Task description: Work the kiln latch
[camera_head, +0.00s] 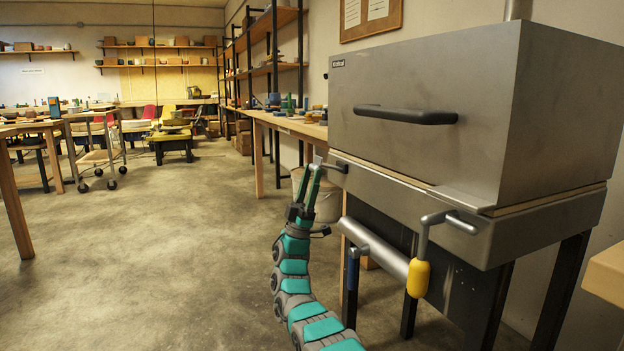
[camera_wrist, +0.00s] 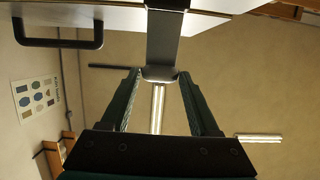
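The kiln (camera_head: 440,110) is a big grey metal box with a black lid handle (camera_head: 405,114), standing on dark legs. A grey latch bar (camera_head: 338,165) sticks out at the left front corner of its lower body. My gripper (camera_head: 312,167) points up beside that bar. In the wrist view, the rounded end of the latch bar (camera_wrist: 160,50) shows between my two fingertips (camera_wrist: 160,74). The fingers are apart, with a thin gap seen at the bar's left side; contact is not clear. The lid handle (camera_wrist: 58,44) also shows there.
A pale bucket (camera_head: 326,200) and a workbench (camera_head: 290,127) stand behind my gripper.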

